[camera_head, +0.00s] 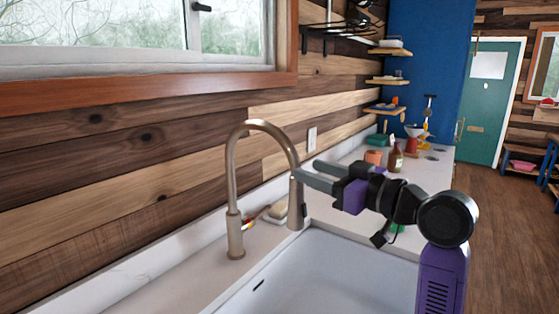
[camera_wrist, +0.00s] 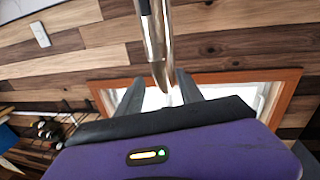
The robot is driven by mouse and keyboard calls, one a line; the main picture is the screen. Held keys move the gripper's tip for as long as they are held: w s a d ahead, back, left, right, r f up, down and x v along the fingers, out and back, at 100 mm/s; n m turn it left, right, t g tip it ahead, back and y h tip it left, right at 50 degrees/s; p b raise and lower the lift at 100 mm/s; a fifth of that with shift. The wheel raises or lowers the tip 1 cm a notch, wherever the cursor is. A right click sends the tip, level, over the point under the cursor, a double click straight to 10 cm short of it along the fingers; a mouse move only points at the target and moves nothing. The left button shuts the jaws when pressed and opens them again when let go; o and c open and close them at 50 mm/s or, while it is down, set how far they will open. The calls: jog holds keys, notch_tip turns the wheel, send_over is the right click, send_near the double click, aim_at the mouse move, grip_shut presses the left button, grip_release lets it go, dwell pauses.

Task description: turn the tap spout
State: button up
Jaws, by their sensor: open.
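The brushed-metal tap (camera_head: 234,190) rises from the counter behind the sink, its arched spout curving over to the right and ending in a downward spray head (camera_head: 296,206). My gripper (camera_head: 307,172) is open and reaches in from the right, its two fingertips close to the down-turned end of the spout. In the wrist view the spout (camera_wrist: 155,35) comes down from the top edge, in line with the gap between my fingers (camera_wrist: 160,84). I cannot tell whether either finger touches it.
The white sink (camera_head: 330,265) lies below the spout. A soap dish (camera_head: 278,212) sits behind it. A bottle (camera_head: 396,160) and a terracotta pot (camera_head: 374,157) stand farther along the counter. The plank wall and window (camera_head: 120,35) are close behind the tap.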

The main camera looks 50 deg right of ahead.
jog(key=w+d+p, duration=0.1)
jog(key=w, duration=0.7)
jog(key=shift+w+d, duration=0.3)
jog(key=shift+w, duration=0.05)
grip_shut()
dwell(1.2)
